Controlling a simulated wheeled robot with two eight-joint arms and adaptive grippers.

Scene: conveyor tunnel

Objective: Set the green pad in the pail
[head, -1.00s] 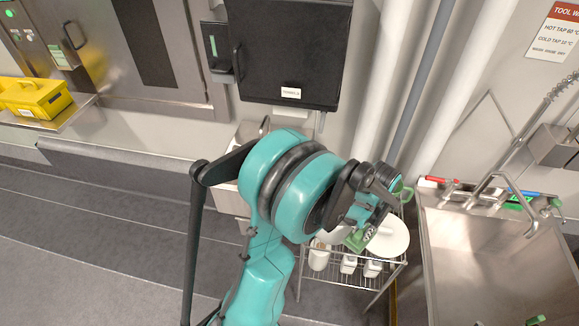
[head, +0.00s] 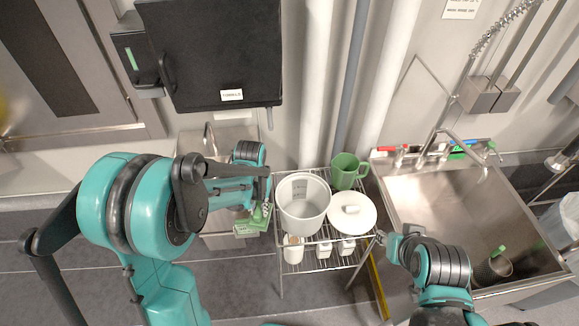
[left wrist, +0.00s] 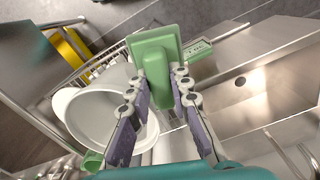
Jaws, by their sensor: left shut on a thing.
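My left gripper (head: 265,203) is shut on the green pad (head: 256,221), which is partly hidden behind the fingers in the head view. In the left wrist view the pad (left wrist: 156,50) shows its flat base and a raised grip between the two fingertips (left wrist: 160,80). The white pail (head: 303,203) stands upright and open on a wire rack, just right of the pad. The pad is outside the pail. A white round vessel, seemingly the pail (left wrist: 108,118), shows left of the fingers in the wrist view. My right gripper (head: 390,243) is small near the rack's right side; its jaws are unclear.
On the wire rack (head: 320,262), a white lid (head: 351,213) and a green mug (head: 348,171) stand close to the pail. Small white containers (head: 293,249) sit on the lower shelf. A steel sink (head: 440,210) lies right; a black cabinet (head: 215,60) hangs above.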

